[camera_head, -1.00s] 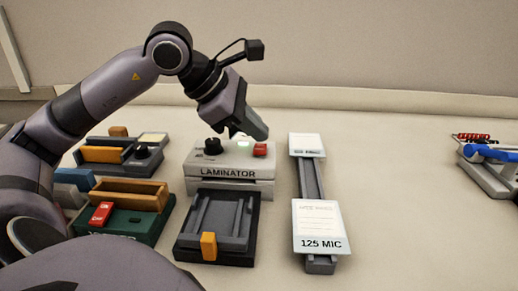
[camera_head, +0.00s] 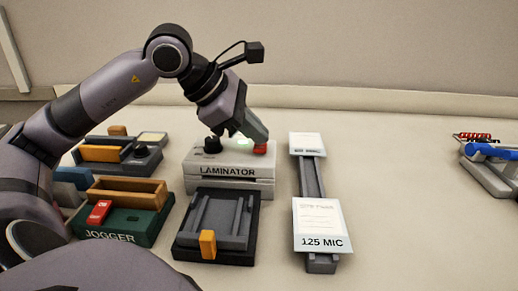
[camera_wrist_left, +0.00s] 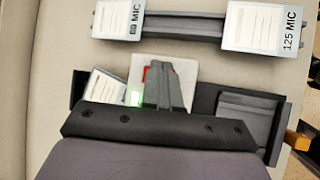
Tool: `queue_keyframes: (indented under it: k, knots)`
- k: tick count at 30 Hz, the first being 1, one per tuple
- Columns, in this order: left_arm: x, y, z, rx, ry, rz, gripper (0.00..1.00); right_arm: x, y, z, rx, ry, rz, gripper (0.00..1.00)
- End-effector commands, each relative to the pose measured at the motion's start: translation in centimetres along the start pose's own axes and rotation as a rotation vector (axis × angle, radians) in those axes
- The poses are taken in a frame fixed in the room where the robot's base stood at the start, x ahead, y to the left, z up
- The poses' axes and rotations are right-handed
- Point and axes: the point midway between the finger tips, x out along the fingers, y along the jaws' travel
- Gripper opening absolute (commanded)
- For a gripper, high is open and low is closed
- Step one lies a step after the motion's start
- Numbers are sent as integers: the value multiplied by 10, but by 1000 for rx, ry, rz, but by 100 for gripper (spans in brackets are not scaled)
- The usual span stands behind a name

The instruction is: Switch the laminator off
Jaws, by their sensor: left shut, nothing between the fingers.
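The laminator (camera_head: 229,172) is a pale grey box with its name on the front, left of the middle in the head view. It has a black knob (camera_head: 212,145), a lit green light (camera_head: 243,141) and a red switch (camera_head: 261,149) on top. My left gripper (camera_head: 262,140) is shut and empty, its fingertips at the red switch and partly covering it. I cannot tell whether they touch. In the left wrist view the shut fingers (camera_wrist_left: 165,85) lie over the laminator's top (camera_wrist_left: 182,75), hiding most of the switch. My right gripper is not in view.
A dark tray with an orange tab (camera_head: 208,243) stands in front of the laminator. A rail with pouch cards (camera_head: 318,228) lies to its right. The green jogger (camera_head: 128,224) with a red switch is at left.

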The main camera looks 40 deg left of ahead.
Motion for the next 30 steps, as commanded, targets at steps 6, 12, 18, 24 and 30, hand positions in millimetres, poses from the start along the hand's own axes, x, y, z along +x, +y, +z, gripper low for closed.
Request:
queue_keyframes:
  k: [6,12,18,24,30]
  knots:
    - [0,0,0,0,0,0,0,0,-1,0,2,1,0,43]
    - [2,-1,-1,0,0,0,0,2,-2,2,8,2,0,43]
    - [3,-2,-2,0,0,0,0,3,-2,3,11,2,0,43]
    - [5,-4,-4,0,0,0,0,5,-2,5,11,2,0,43]
    - [5,-4,-4,0,0,0,0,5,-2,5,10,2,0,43]
